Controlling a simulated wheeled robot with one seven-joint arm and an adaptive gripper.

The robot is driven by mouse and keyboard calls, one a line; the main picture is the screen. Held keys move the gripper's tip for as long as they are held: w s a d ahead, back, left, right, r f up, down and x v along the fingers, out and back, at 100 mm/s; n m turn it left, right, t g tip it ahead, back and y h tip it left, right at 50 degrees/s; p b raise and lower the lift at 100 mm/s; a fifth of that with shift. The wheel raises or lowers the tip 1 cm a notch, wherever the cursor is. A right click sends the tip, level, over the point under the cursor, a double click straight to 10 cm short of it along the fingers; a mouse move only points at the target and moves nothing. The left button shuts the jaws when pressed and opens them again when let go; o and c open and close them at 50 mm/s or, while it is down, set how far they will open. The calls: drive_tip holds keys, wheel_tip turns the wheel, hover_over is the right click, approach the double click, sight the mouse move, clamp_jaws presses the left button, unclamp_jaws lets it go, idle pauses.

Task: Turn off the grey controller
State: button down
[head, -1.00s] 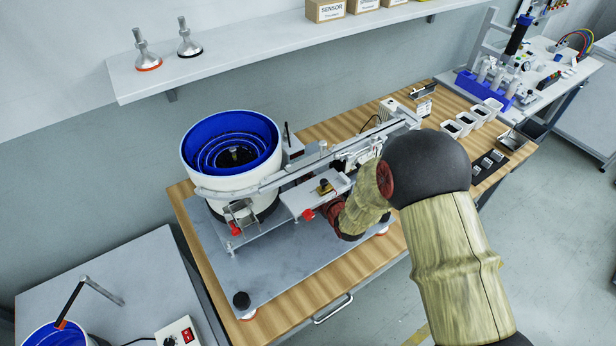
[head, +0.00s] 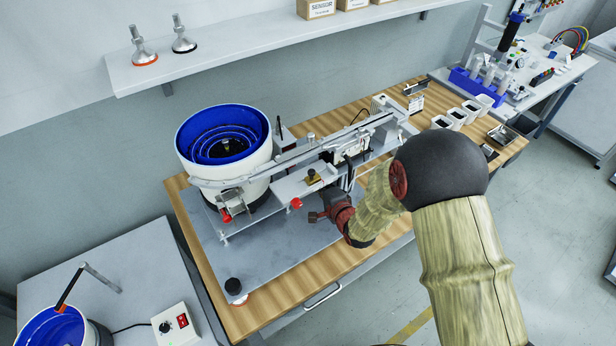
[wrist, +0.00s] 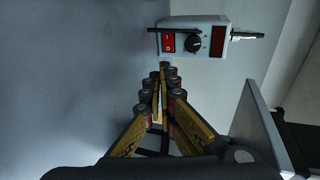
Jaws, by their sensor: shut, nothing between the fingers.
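A grey controller (wrist: 194,40) shows at the top of the wrist view, with a red rocker switch (wrist: 168,42), a black knob (wrist: 194,45) and a dark red display (wrist: 217,46). My gripper (wrist: 165,78) is shut and empty, its fingertips just below the controller in that picture, apparently short of it. In the head view my gripper (head: 318,215) is low over the metal base plate (head: 275,250), beside the feeder track. I cannot tell where that controller shows in the head view; the feeder and track may hide it.
A white-and-blue bowl feeder (head: 185,165) and a metal track (head: 300,152) stand close to my gripper. Another control box (head: 176,325) with a knob and red switch sits on the lower left table.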

drive_tip(key=s+d, duration=0.1)
drive_tip(key=s+d+r+p, duration=0.1)
drive_tip(key=s+d, duration=0.1)
drive_tip(key=s, duration=0.1)
drive_tip(key=shift+d+r, duration=0.35)
drive_tip(key=shift+r, duration=0.05)
drive_tip(key=shift+s, duration=0.2)
